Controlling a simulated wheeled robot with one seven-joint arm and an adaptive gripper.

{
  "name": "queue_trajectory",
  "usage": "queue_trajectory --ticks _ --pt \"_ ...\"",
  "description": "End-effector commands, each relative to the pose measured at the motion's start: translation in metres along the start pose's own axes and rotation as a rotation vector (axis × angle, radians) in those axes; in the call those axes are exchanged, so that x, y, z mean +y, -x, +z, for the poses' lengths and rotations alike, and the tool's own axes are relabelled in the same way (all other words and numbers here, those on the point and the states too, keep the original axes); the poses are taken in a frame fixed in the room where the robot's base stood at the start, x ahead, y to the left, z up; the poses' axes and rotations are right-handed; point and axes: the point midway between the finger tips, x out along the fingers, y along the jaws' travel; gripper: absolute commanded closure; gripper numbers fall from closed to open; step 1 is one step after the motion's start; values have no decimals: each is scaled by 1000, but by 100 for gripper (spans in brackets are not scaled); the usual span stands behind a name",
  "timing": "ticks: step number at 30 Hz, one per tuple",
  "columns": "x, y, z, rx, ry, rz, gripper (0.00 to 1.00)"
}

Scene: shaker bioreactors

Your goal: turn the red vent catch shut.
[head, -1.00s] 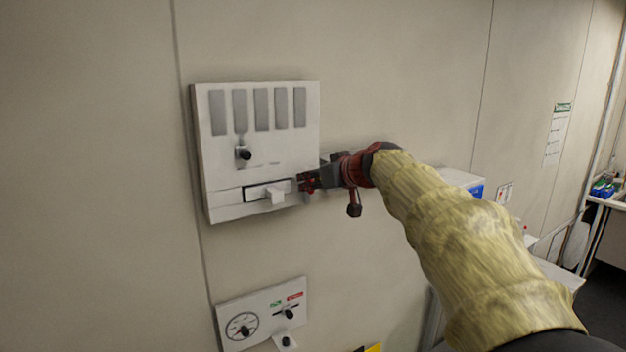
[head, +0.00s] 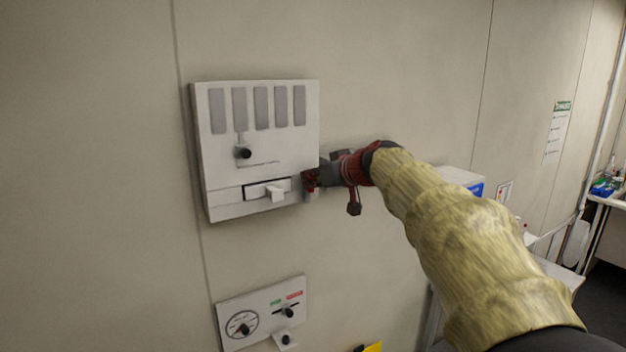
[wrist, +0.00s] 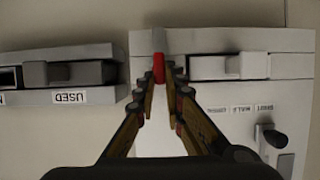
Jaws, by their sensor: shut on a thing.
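The red vent catch (wrist: 158,68) is a small upright red piece at the edge of the white wall box, seen in the wrist view. My gripper (wrist: 160,80) is shut on it, with a fingertip on each side. In the head view my gripper (head: 310,182) is at the lower right edge of the white wall box (head: 225,170). There its dark and red fingers hide the catch. I cannot tell the catch's exact angle.
The box front has a black knob (head: 243,152) and a pale drawer-like handle (head: 276,193) beside my gripper. A gauge panel (head: 262,318) hangs below. Bare wall lies above my arm.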

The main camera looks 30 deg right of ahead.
Motion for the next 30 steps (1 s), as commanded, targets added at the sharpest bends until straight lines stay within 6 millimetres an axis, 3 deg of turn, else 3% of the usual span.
queue_trajectory --ticks 14,30 --pt "4 -1 3 1 -116 -46 100" --pt "14 -3 7 1 -568 -233 100"
